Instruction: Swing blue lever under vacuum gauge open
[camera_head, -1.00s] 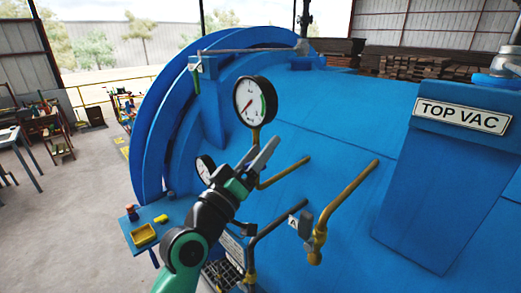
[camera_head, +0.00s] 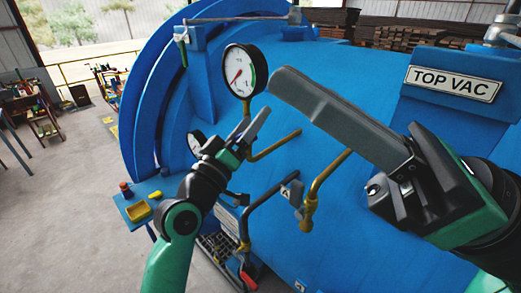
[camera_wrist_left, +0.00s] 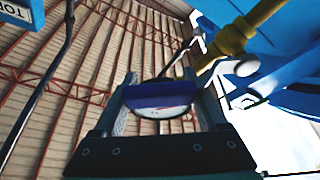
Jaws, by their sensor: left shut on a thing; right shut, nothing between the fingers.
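A round white vacuum gauge (camera_head: 240,72) stands on a brass pipe on the blue autoclave (camera_head: 340,150). My left gripper (camera_head: 251,125) is just below it in the head view. In the left wrist view a dark blue bar, the blue lever (camera_wrist_left: 160,95), lies across between the fingers, and my left gripper (camera_wrist_left: 162,108) is shut on it. Part of a white dial shows behind it. The lever is hidden behind the gripper in the head view. My right gripper (camera_head: 283,86) is shut and empty, in the foreground to the right of the gauge.
A smaller gauge (camera_head: 196,142) sits partly behind my left gripper. Brass pipes (camera_head: 320,190) and a dark pipe (camera_head: 262,208) rise close by on the right. A TOP VAC sign (camera_head: 454,83) is at the right.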

